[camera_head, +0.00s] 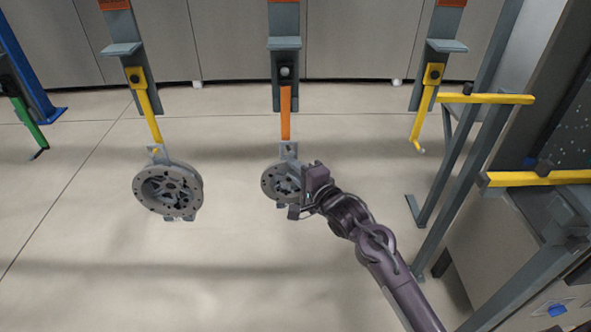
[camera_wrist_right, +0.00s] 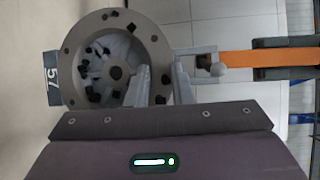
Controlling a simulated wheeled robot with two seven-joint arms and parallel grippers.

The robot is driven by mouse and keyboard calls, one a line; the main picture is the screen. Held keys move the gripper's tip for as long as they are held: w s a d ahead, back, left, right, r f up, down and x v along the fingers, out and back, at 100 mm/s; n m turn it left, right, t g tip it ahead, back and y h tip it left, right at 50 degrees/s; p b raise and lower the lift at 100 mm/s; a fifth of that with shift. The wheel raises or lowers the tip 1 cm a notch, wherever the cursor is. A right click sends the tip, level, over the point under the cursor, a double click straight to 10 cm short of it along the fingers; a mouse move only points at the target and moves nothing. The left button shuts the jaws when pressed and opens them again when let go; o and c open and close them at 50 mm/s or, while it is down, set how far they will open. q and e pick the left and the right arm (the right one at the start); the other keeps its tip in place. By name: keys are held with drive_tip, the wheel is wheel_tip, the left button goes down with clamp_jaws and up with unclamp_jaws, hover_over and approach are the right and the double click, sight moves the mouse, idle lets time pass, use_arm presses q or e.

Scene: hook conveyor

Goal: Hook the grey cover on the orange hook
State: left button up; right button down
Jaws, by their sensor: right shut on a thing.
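The grey cover (camera_head: 270,184) is a round metal part with holes and a lug on its top edge, in the middle of the head view. My right gripper (camera_head: 296,200) is shut on the cover at its right side and partly hides it. The orange hook (camera_head: 285,112) hangs straight down just above the cover's lug. In the right wrist view the cover (camera_wrist_right: 115,60) lies at the gripper fingers, and the lug reaches the end of the orange hook (camera_wrist_right: 270,58). I cannot tell whether the lug rests on the hook. My left gripper is not in view.
A second grey cover (camera_head: 168,190) hangs on the left yellow hook (camera_head: 148,112). The right yellow hook (camera_head: 423,125) is empty. A green hook (camera_head: 28,122) is at the far left. Grey frame posts with yellow bars (camera_head: 485,98) stand at the right. The floor below is clear.

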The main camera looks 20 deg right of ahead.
drive_tip(key=shift+r, duration=0.1)
idle(0.3)
